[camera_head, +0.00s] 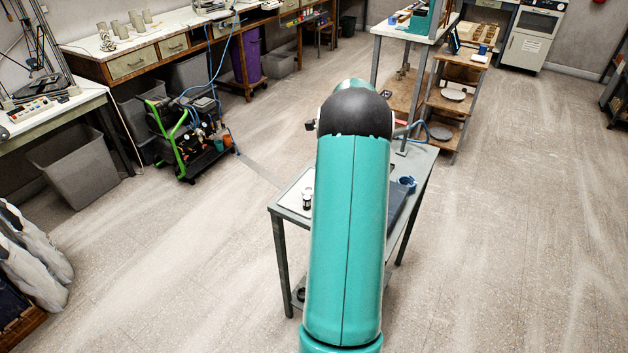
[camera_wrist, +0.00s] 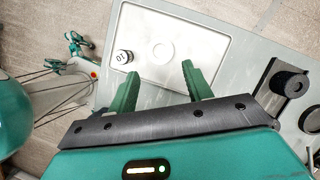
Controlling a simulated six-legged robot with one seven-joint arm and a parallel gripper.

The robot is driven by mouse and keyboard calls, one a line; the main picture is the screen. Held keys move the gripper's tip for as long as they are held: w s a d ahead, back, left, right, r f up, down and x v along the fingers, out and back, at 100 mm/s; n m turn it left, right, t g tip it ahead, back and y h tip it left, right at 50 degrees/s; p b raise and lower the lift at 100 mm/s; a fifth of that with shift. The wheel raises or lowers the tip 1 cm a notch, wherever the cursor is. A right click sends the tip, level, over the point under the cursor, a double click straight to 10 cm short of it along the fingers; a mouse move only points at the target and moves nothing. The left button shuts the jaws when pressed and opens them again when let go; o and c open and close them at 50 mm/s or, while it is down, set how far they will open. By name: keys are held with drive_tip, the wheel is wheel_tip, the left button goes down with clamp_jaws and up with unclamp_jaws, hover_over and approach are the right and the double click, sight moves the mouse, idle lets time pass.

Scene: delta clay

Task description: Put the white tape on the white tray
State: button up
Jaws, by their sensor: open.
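The white tray (camera_wrist: 203,72) lies flat on the grey table in the wrist view, with a raised rim. A pale ring (camera_wrist: 163,50) shows near its middle; I cannot tell whether it is the white tape or a mark in the tray. A small dark-topped container (camera_wrist: 123,57) stands on the tray's left part. My gripper (camera_wrist: 157,76) is open and empty, with its green fingers over the tray's near side. In the head view my arm hides much of the table; the tray's left part (camera_head: 291,199) shows beside it.
A dark roll (camera_wrist: 289,83) lies on a dark base right of the tray. A blue round item (camera_head: 407,184) is on the table's right side in the head view. A wooden shelf unit (camera_head: 455,100) stands behind the table. Floor is clear at right.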

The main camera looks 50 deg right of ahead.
drive_tip(key=shift+v, duration=2.1)
drive_tip(key=w+a+r+n+h, duration=0.15)
drive_tip(key=a+r+n, duration=0.3)
drive_tip(key=a, duration=0.45)
drive_tip(key=w+a+r+n, duration=0.2)
drive_tip(key=a+r+n, duration=0.25)
drive_tip(key=a, duration=0.55)
drive_tip(key=w+a+r+n, duration=0.2)
drive_tip(key=a+r+n, duration=0.3)
drive_tip(key=a, duration=0.4)
drive_tip(key=s+a+n, duration=0.5)
drive_tip(key=a, duration=0.2)
drive_tip(key=s+a+r+n+t, duration=0.1)
drive_tip(key=s+a+n, duration=0.4)
drive_tip(key=a, duration=0.3)
drive_tip(key=s+a+n+h, duration=0.1)
drive_tip(key=s+a+n, duration=0.4)
drive_tip(key=a, duration=0.3)
drive_tip(key=shift+a+r+t, duration=0.25)
drive_tip(key=shift+r+t, duration=0.1)
drive_tip(key=shift+t, duration=0.05)
drive_tip(key=shift+c, duration=0.4)
